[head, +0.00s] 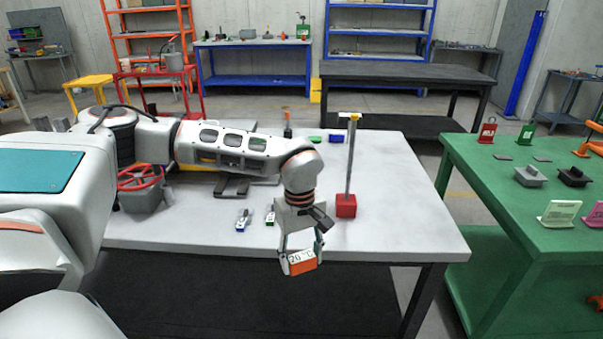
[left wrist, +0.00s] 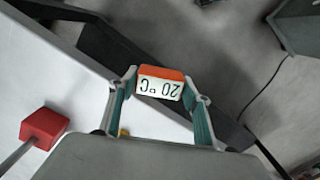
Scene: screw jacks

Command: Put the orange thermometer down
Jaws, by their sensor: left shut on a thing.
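The orange thermometer (head: 302,268) has an orange body and a white face reading "20 °C". My left gripper (head: 301,256) is shut on it, with one finger on each side. In the head view it is held at the front edge of the grey-topped table (head: 420,232). In the left wrist view the thermometer (left wrist: 160,83) sits between the teal-padded fingers of the left gripper (left wrist: 160,95), its lettering upside down. There it appears beyond the table edge, over the floor side. My right gripper is not in view.
A red block with an upright post (head: 346,205) stands on the table right of my left gripper. Small tools (head: 243,220) lie to its left, and a red handwheel (head: 140,177) is farther left. The table's right front area is clear. A green table (head: 500,200) with several items stands to the right.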

